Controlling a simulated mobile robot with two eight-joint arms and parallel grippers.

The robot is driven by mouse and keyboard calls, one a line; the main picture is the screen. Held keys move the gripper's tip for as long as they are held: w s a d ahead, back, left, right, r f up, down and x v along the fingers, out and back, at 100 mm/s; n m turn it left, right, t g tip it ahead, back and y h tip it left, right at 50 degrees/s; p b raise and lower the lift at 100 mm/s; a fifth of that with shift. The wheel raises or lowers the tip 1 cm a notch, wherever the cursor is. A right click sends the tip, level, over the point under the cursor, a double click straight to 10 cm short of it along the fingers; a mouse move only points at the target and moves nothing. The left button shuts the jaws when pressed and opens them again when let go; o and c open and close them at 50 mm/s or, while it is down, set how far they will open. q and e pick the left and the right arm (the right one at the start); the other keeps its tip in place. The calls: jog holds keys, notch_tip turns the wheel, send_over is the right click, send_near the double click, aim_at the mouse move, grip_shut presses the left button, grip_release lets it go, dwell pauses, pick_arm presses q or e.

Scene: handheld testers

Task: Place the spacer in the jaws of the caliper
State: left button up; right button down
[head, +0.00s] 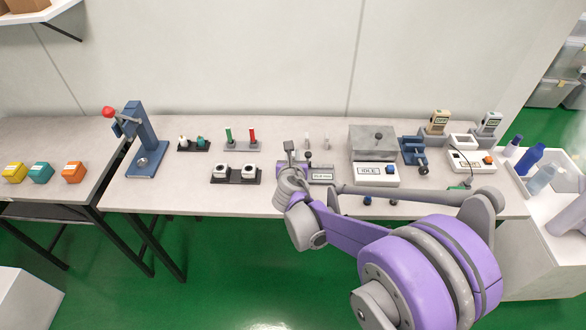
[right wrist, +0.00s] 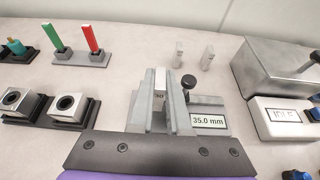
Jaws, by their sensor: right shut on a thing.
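The caliper (head: 321,177) is a grey device on the table, with a dark knob and a display. In the right wrist view the caliper (right wrist: 209,122) reads 35.0 mm. My right gripper (right wrist: 160,100) is over its left part, shut on a small pale grey block, the spacer (right wrist: 160,80), whose marked upper end shows between the fingers. The fingers hide the spacer's lower end and much of the jaws, so I cannot tell whether it sits between them. In the head view the right gripper (head: 291,160) hides the spacer. My left gripper is not in view.
Two pale upright blocks (right wrist: 193,56) stand behind the caliper. A holder with green and red sticks (head: 241,143) is at back left, and a black tray with two sockets (head: 236,176) is left. A grey box (head: 373,142) and an IDLE panel (head: 374,175) stand close on the right.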

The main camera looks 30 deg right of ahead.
jog(key=shift+f+b, duration=0.4)
jog(key=shift+f, duration=1.75)
